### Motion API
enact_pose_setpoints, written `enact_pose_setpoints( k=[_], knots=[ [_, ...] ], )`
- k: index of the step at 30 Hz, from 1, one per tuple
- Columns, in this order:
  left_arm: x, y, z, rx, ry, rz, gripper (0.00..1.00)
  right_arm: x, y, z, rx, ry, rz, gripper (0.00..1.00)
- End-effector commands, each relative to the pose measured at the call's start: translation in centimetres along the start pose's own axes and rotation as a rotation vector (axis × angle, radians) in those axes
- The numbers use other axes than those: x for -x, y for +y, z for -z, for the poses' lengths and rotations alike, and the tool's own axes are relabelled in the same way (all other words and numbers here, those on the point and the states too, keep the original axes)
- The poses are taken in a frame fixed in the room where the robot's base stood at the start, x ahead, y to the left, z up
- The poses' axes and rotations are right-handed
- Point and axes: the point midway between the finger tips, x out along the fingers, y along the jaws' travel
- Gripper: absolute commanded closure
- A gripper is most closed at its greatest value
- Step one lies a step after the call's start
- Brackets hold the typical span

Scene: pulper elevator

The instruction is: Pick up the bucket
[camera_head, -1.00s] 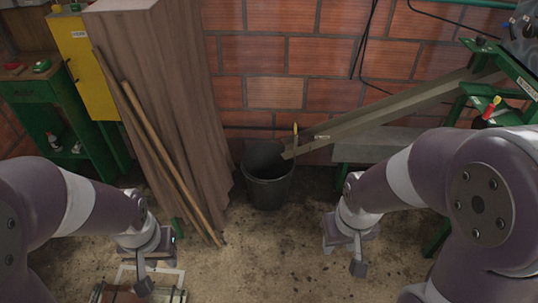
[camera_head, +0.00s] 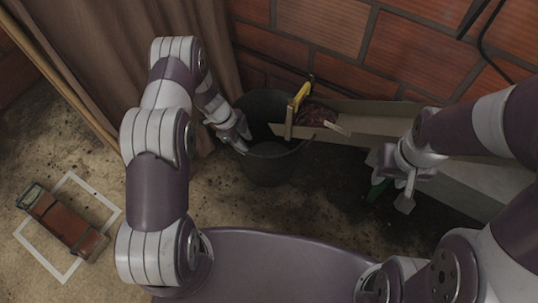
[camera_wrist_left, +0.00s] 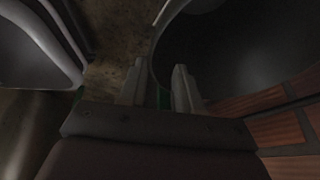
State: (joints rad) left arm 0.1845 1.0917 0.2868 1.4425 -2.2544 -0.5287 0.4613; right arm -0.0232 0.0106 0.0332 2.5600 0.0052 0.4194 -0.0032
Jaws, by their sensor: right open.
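The dark grey bucket (camera_head: 270,168) stands on the floor by the brick wall, under the lower end of a chute. My left gripper (camera_head: 240,137) is at the bucket's left rim. In the left wrist view its two fingers (camera_wrist_left: 160,88) are apart, with the rim of the bucket (camera_wrist_left: 222,52) running between them; one finger is outside and the other is over the inside. I cannot tell whether they touch the wall. The bucket's inside is dark. My right gripper (camera_head: 406,192) is open and empty, right of the bucket and below the chute.
The wooden chute (camera_head: 365,122) slopes down to the bucket, with a yellow-handled gate (camera_head: 300,97) and reddish stuff near its end. A reddish-brown object (camera_head: 62,222) lies over a white square marking on the floor.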

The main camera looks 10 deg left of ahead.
Motion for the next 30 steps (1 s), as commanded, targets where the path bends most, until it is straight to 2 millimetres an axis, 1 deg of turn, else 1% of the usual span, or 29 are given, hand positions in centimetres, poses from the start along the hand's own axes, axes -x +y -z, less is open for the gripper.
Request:
enact_pose_setpoints(
  k=[1, 6, 9, 11, 13, 16, 18, 20, 25, 26, 27, 28, 29, 30],
  knots=[
    [-1.1, 0.1, -0.1, -0.001, 0.001, -0.003, 0.67, -0.6, 0.0, -0.1, 0.0, 0.0, 0.0, 0.57],
    [-5.0, 0.1, -0.1, -0.001, 0.0, -0.001, 0.67, -2.4, 0.0, -0.3, 0.0, 0.0, 0.0, 0.57],
    [-6.5, 0.1, 0.0, -0.001, -0.001, 0.0, 0.67, -3.0, 0.0, -0.4, 0.0, 0.0, 0.0, 0.57],
    [-7.1, 0.1, 0.1, -0.001, -0.002, 0.001, 0.67, -3.3, 0.0, -0.4, 0.0, 0.0, 0.0, 0.57],
    [-8.2, 0.2, 0.0, -0.002, -0.002, 0.001, 0.67, -3.9, 0.0, -0.5, 0.0, 0.0, 0.0, 0.57],
    [-10.3, 0.5, 0.1, -0.002, -0.002, 0.0, 0.67, -5.4, 0.0, -0.6, 0.0, 0.0, 0.0, 0.57],
    [-11.4, 0.4, 0.1, -0.001, -0.002, 0.001, 0.67, -5.8, 0.0, -0.7, 0.0, 0.0, 0.0, 0.57],
    [-11.7, 0.3, 0.2, -0.001, -0.002, 0.003, 0.67, -5.8, 0.0, -0.7, 0.0, 0.0, 0.0, 0.57],
    [-11.5, 0.3, 0.3, 0.0, -0.002, 0.003, 0.67, -5.6, 0.0, -0.7, 0.0, 0.0, 0.0, 0.57],
    [-11.5, 0.3, 0.3, 0.0, -0.002, 0.003, 0.74, -5.6, 0.0, -0.7, 0.0, 0.0, 0.0, 0.57],
    [-11.5, 0.3, 0.3, 0.0, -0.002, 0.003, 0.87, -5.6, 0.0, -0.7, 0.0, 0.0, 0.0, 0.57],
    [-11.5, 0.3, 0.3, 0.0, -0.002, 0.003, 0.96, -5.6, 0.0, -0.7, 0.0, 0.0, 0.0, 0.57],
    [-11.5, 0.3, 0.3, 0.0, -0.002, 0.003, 1.0, -5.6, 0.0, -0.7, 0.0, 0.0, 0.0, 0.57],
    [-11.5, 0.3, 0.3, 0.0, -0.002, 0.003, 1.0, -5.6, 0.0, -0.7, 0.0, 0.0, 0.0, 0.57]
  ],
)
